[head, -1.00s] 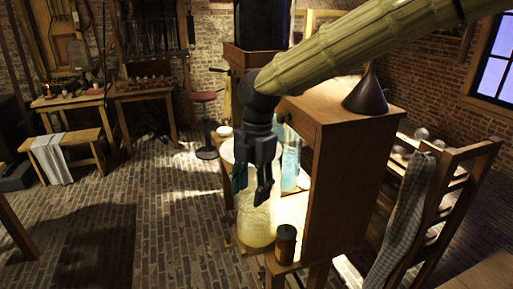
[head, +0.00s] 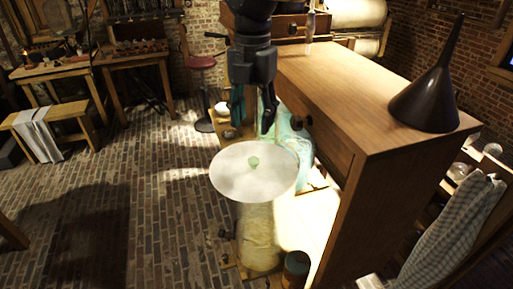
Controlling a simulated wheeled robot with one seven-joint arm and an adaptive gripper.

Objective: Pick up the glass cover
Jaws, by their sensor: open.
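The glass cover (head: 232,182) is a pale, round disc with a small green knob (head: 254,162) at its centre. It lies on top of a tall yellowish glass jar (head: 258,238) in the head view. My gripper (head: 252,128) points down with its fingers apart and nothing between them. In the picture it is just above the knob and the far edge of the cover. It appears apart from the cover; the exact gap in depth is hard to tell.
A wooden cabinet (head: 345,100) with a dark funnel (head: 432,95) on top stands close on the right. A bluish glass jar (head: 293,140) is behind the cover. A dark small jar (head: 296,268) stands in front.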

